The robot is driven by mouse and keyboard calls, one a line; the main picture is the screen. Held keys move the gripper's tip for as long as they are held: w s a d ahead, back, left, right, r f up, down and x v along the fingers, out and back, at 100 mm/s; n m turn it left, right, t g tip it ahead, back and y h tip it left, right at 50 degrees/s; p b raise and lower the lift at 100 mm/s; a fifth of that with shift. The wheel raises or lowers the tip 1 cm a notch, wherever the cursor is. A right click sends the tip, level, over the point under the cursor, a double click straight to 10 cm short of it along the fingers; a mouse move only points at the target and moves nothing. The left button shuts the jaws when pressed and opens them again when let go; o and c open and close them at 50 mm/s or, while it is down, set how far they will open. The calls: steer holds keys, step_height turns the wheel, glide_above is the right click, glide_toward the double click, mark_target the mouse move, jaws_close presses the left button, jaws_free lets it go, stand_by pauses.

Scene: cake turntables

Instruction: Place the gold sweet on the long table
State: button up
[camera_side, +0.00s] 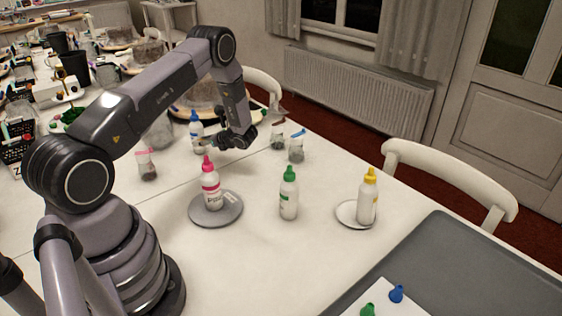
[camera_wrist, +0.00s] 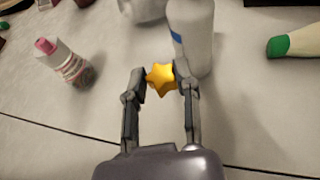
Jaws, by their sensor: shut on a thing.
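The gold sweet (camera_wrist: 160,79) is a small star, pinched between the two fingertips of my gripper (camera_wrist: 159,82) in the wrist view. In the side view my gripper (camera_side: 232,139) is low over the long white table (camera_side: 262,252), near the blue-capped bottle (camera_side: 197,130). The sweet cannot be made out there. In the wrist view a white bottle with a blue band (camera_wrist: 192,40) stands just beyond the right fingertip. I cannot tell how far the sweet is above the table top.
A pink-capped bottle (camera_side: 210,184) stands on a grey turntable (camera_side: 232,214). A green-capped bottle (camera_side: 288,195) stands on the table, a yellow-capped bottle (camera_side: 367,197) on a white disc (camera_side: 347,217). The table's front middle is clear.

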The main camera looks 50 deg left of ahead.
step_height(320, 180, down, 7)
steer(key=shift+r, duration=0.15)
stand_by(0.4)
steer(key=o, duration=0.7)
steer(key=shift+o, duration=0.2)
